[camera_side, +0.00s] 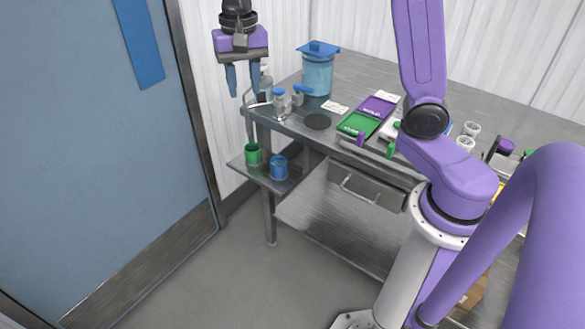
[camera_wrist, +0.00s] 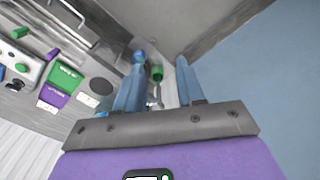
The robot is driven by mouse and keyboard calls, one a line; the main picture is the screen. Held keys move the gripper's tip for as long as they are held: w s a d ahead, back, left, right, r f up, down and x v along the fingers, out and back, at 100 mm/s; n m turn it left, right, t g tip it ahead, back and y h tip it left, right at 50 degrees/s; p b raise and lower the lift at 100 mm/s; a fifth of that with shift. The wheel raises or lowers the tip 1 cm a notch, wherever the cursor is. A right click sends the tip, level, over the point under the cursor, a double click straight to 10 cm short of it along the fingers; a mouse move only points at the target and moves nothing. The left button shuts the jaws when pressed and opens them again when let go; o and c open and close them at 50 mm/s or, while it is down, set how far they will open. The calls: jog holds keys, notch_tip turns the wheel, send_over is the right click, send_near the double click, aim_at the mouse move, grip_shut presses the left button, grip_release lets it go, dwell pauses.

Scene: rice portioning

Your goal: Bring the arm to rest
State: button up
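My gripper (camera_side: 244,92) hangs above and beyond the left end of the steel table in the side view, fingers pointing down. Its two blue fingers are apart, with nothing visibly held between them. In the wrist view the gripper (camera_wrist: 161,60) also shows a clear gap between the fingers. A green cup (camera_side: 252,154) and a blue cup (camera_side: 279,167) stand on a low side shelf, well below the gripper. A thin upright handle (camera_side: 249,128) rises from the green cup. The green cup (camera_wrist: 157,74) shows through the finger gap in the wrist view.
The steel table (camera_side: 350,68) holds a blue-lidded container (camera_side: 318,75), small blue-capped bottles (camera_side: 279,97), a dark round pad (camera_side: 317,121), a green mat (camera_side: 357,124), a purple mat (camera_side: 377,106) and white cups (camera_side: 472,129). A blue-grey door (camera_side: 90,150) stands left; the floor before it is clear.

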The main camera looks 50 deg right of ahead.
jog(key=s+d+f+n, duration=0.1)
jog(key=s+f+n, duration=0.2)
jog(key=s+n, duration=0.6)
jog(key=s+d+f+n, duration=0.1)
jog(key=s+f+n, duration=0.2)
jog(key=s+n, duration=0.7)
jog(key=s, duration=0.9)
jog(key=shift+d+f, duration=0.2)
jog(key=shift+f, duration=0.1)
